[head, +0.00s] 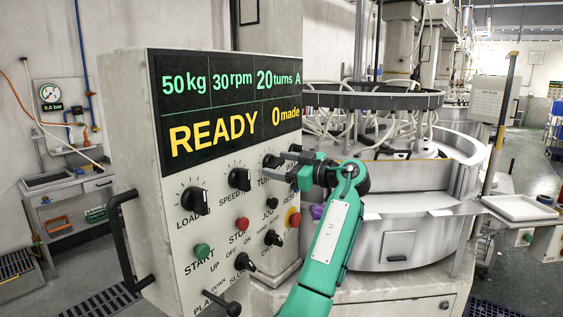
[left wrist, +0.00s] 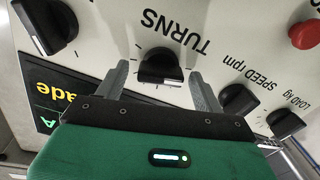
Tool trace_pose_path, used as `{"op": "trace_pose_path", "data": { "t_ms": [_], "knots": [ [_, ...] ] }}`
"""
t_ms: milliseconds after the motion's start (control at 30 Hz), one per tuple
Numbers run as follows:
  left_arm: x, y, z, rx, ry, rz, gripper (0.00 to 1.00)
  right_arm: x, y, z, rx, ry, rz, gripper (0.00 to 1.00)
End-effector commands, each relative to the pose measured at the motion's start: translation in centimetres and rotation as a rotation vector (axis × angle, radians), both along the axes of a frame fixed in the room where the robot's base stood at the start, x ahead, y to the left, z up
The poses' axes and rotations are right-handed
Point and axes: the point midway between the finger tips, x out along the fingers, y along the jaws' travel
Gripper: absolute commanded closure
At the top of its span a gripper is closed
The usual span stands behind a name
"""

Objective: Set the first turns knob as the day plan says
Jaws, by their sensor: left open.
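The black turns knob (left wrist: 160,68) shows in the left wrist view on the pale panel, beside the upside-down word TURNS. In the head view this knob (head: 270,161) is partly covered by my gripper. My left gripper (left wrist: 161,82) is open, with one grey finger on each side of the knob; I cannot tell whether either touches it. In the head view my left gripper (head: 285,171) is at the panel's upper right. The display (head: 226,103) reads 50 kg, 30 rpm, 20 turns A, READY, 0 made. My right gripper is not in view.
The load knob (head: 194,199) and speed knob (head: 239,179) are to the left. Another black knob (left wrist: 46,25) lies close to the turns knob. A red button (head: 242,223) and green start button (head: 202,251) are below. The round lapping machine (head: 410,225) stands at right.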

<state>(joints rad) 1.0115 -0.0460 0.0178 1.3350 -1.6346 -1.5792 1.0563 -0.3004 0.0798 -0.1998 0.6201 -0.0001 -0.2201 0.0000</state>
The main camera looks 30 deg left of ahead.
Motion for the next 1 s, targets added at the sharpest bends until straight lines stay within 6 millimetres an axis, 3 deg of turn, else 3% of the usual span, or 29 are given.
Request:
{"op": "trace_pose_path", "data": {
  "t_ms": [200,433,767,1000],
  "knots": [
    [0.0,0.0,0.0,0.0,0.0,0.0,0.31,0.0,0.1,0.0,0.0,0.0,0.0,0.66],
    [0.0,0.0,-0.1,0.0,0.0,0.0,0.76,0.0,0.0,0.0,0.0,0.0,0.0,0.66],
    [0.0,0.0,-0.1,-0.001,0.038,0.0,0.76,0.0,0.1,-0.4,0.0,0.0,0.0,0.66],
    [0.1,0.0,-0.2,-0.004,0.174,0.0,0.76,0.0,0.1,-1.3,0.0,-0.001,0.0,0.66]
  ]
}}
